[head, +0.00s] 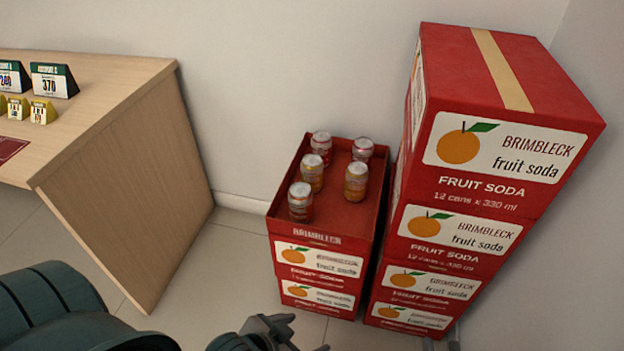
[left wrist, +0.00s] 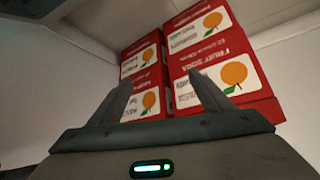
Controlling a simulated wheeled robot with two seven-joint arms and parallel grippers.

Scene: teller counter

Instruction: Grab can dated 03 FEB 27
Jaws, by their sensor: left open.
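Several soda cans stand upright in the open red tray (head: 340,216) on top of the low stack: a back left can (head: 321,146), a back right can (head: 362,150), a middle left can (head: 312,174), a middle right can (head: 356,181) and a front left can (head: 300,203). Their labels look red or orange-yellow; no date is readable. My left gripper (head: 303,334) is low at the bottom edge, in front of the stack and apart from the cans. In the left wrist view its fingers (left wrist: 161,98) are open and empty, with red cartons beyond. My right gripper is not in view.
A taller stack of red fruit soda cartons (head: 480,190) stands close against the tray's right side. A wooden counter (head: 130,190) with price signs (head: 52,80) is at the left. Tiled floor (head: 230,265) is free between counter and cartons. A wall is behind.

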